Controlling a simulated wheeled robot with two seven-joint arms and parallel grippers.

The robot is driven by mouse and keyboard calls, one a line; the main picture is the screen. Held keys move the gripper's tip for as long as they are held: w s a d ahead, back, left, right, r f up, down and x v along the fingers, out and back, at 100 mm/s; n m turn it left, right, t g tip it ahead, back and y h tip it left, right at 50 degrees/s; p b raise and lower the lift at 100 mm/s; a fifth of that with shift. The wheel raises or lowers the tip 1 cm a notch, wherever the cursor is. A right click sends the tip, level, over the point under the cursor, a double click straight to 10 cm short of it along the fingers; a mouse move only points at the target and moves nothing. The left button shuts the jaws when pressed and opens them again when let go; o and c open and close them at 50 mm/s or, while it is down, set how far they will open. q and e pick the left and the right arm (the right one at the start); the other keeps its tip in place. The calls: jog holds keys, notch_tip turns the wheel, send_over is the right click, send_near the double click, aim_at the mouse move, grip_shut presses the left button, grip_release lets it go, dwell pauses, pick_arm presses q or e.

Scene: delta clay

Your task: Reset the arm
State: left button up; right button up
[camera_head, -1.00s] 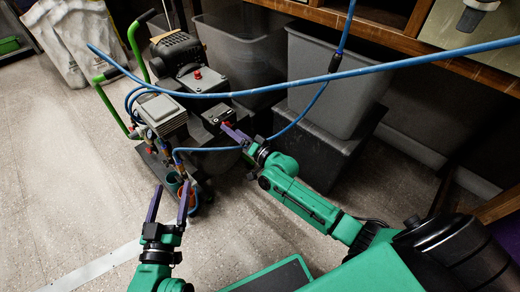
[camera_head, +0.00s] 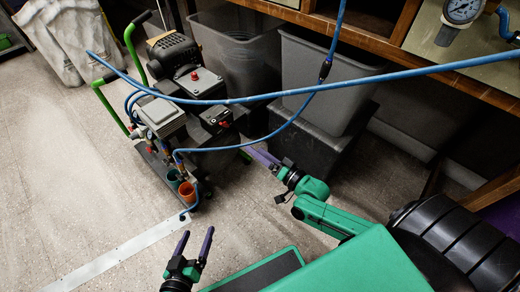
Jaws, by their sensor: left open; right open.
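My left gripper (camera_head: 195,244) is low in the head view, its two purple fingers spread apart and pointing up the picture. Nothing is between them, and bare floor lies around it. My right gripper (camera_head: 262,158) is right of the picture's middle, its purple fingers pointing to the upper left. It is open and seems empty, though its fingers overlap in this view. It appears just right of the compressor cart, in front of the black box. My green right arm runs back to the lower right.
A compressor (camera_head: 165,120) on a cart with green handles (camera_head: 110,105) stands at left. A blue hose (camera_head: 420,69) crosses the view. Grey bins (camera_head: 320,85), a black box (camera_head: 300,150) and a wooden bench (camera_head: 380,45) are behind. The floor (camera_head: 60,200) at lower left is clear.

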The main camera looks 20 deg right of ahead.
dwell(0.4)
jog(key=s+a+f+n+g+p, duration=0.35)
jog(key=s+a+n+g, duration=0.3)
jog(key=s+a, duration=0.8)
pick_arm(q)
jog(key=s+a+r+g+y+p, duration=0.3)
jog(key=s+a+p, duration=0.7)
jog(key=p, duration=0.8)
jog(key=s+a+r+g+y+p, duration=0.4)
jog(key=s+a+g+p, duration=0.3)
jog(key=p, duration=1.1)
jog(key=s+a, duration=0.3)
jog(key=s, duration=0.1)
jog(key=shift+s+m, duration=0.4)
pick_arm(e)
jog(key=s+d+r+g+h, duration=0.2)
jog(key=s+d+g+h, duration=0.1)
jog(key=s+d, duration=0.7)
jog(key=s+d+r+n+g+h, duration=0.1)
jog(key=s+d+r+g+h, duration=0.1)
jog(key=s+d+g, duration=0.4)
jog(key=s+d+h, duration=0.1)
jog(key=s+d, duration=0.3)
jog(key=s, duration=0.2)
jog(key=shift+h, duration=0.4)
jog(key=shift+r, duration=0.15)
